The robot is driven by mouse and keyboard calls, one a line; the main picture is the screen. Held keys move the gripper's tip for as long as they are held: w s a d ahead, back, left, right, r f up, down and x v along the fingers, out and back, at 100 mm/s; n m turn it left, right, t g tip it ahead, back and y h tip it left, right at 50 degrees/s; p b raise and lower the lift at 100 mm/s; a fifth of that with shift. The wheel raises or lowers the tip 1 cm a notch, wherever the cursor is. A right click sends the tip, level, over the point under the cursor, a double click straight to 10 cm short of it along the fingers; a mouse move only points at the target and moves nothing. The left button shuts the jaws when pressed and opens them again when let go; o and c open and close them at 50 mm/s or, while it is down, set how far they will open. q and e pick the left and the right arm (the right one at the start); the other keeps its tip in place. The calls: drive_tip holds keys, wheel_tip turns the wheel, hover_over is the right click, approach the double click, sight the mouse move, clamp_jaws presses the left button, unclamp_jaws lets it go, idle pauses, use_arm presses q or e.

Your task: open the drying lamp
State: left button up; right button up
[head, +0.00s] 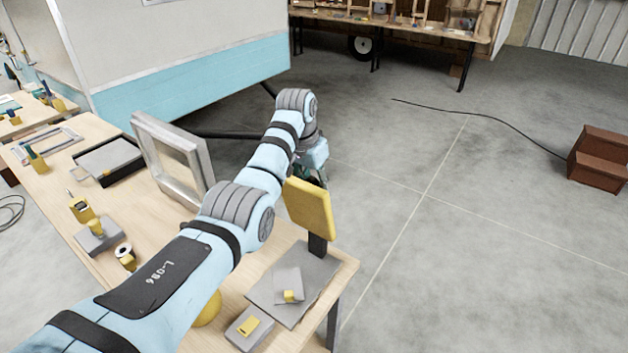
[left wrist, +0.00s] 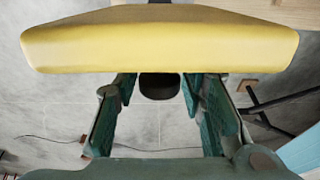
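The drying lamp shows in the head view as a yellow rectangular head (head: 309,208) on a short black post, standing on a grey base plate at the table's right end. The head is tilted. In the left wrist view the yellow head (left wrist: 160,45) fills the top. A dark rounded tab (left wrist: 160,87) shows just below its edge. My left gripper (left wrist: 158,92) is open, its green-padded fingers on either side of the tab, apart from it. In the head view the left gripper (head: 317,172) is at the lamp head's far side, fingertips partly hidden. My right gripper is not in view.
A grey window frame (head: 172,160) stands upright on the wooden table (head: 110,215), left of my arm. A dark tray (head: 108,160) and small grey and yellow items lie nearby. Open concrete floor lies right of the table; a brown step (head: 600,158) stands far right.

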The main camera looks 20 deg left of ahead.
use_arm(q)
drive_tip(key=shift+o, duration=0.4)
drive_tip(key=shift+r, duration=0.2)
drive_tip(key=v, duration=0.7)
drive_tip(key=shift+s+r, duration=0.1)
drive_tip(key=shift+r, duration=0.05)
